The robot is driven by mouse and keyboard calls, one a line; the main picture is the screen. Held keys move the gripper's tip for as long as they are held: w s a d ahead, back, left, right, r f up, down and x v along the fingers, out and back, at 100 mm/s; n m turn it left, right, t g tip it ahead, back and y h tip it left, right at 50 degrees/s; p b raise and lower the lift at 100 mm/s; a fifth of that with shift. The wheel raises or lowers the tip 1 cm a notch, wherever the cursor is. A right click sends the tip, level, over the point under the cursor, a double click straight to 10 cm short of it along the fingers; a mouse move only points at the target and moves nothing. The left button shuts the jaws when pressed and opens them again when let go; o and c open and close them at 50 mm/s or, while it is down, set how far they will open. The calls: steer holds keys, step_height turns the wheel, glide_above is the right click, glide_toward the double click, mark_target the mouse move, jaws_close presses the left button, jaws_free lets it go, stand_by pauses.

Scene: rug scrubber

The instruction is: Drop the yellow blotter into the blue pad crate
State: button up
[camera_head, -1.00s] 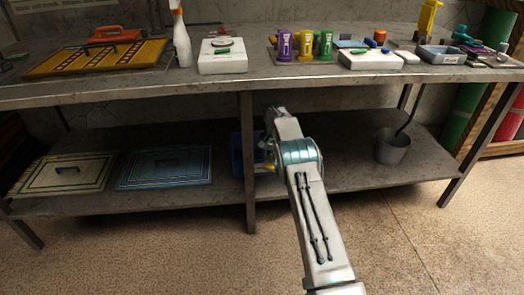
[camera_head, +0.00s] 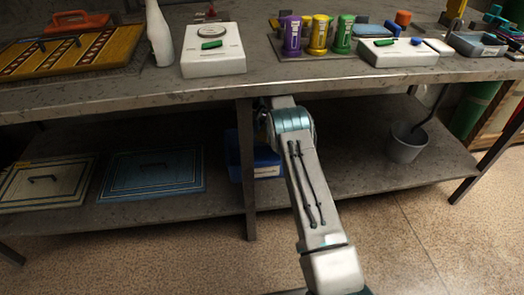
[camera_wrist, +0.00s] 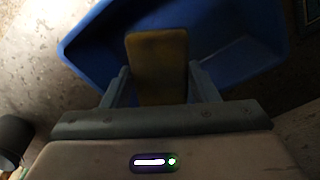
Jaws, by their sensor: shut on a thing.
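In the wrist view the yellow blotter (camera_wrist: 158,62) is held between the two fingers of my gripper (camera_wrist: 162,88). The blue pad crate (camera_wrist: 232,40) spreads behind it, and the blotter overlaps the crate's opening in this picture. I cannot tell how high the blotter is relative to the rim. In the head view the blue crate (camera_head: 264,160) stands on the lower shelf, just right of the middle table leg, partly hidden by my arm and that leg. My gripper and the blotter are hidden behind my arm there.
The bench top's front edge (camera_head: 180,97) runs just above my arm. The lower shelf (camera_head: 345,160) holds a grey bucket (camera_head: 406,143) at right and two flat panels, one blue (camera_head: 152,172) and one cream (camera_head: 42,183), at left. The shelf between crate and bucket is clear.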

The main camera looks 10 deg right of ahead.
steer(key=shift+w, duration=0.45)
step_height(320, 180, down, 6)
steer(key=b, duration=0.3)
steer(key=shift+r, duration=0.1)
steer(key=o, duration=1)
steer(key=shift+o, duration=0.2)
